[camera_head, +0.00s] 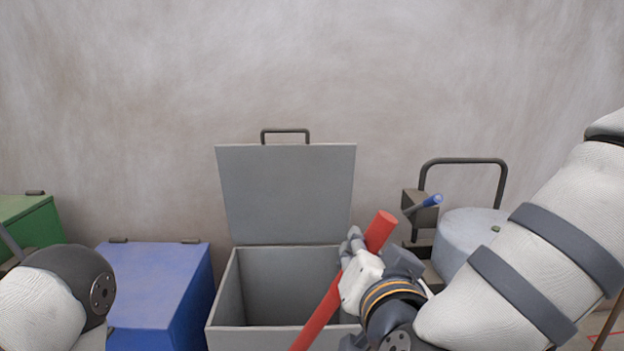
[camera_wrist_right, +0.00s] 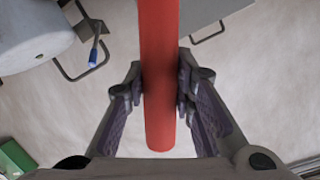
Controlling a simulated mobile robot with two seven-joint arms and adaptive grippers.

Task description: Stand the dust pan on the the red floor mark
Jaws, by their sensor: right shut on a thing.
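My right gripper (camera_head: 354,258) is shut on a thick red handle (camera_head: 322,318), which I take to be the dust pan's. In the head view the handle tilts, its top end up and to the right, in front of the open grey box. The right wrist view shows both fingers of the right gripper (camera_wrist_right: 160,88) pressed on the sides of the handle (camera_wrist_right: 159,40) near its end. The pan itself is out of both views. Thin red lines of the floor mark (camera_head: 598,337) show at the bottom right edge, mostly cut off. My left gripper is out of view.
The open grey box (camera_head: 222,300) stands behind the handle, its lid (camera_head: 288,190) raised. A blue box (camera_head: 160,285) and a green box (camera_head: 35,222) stand to the left. A round grey machine (camera_head: 462,240) with a blue-tipped lever (camera_head: 430,201) stands to the right.

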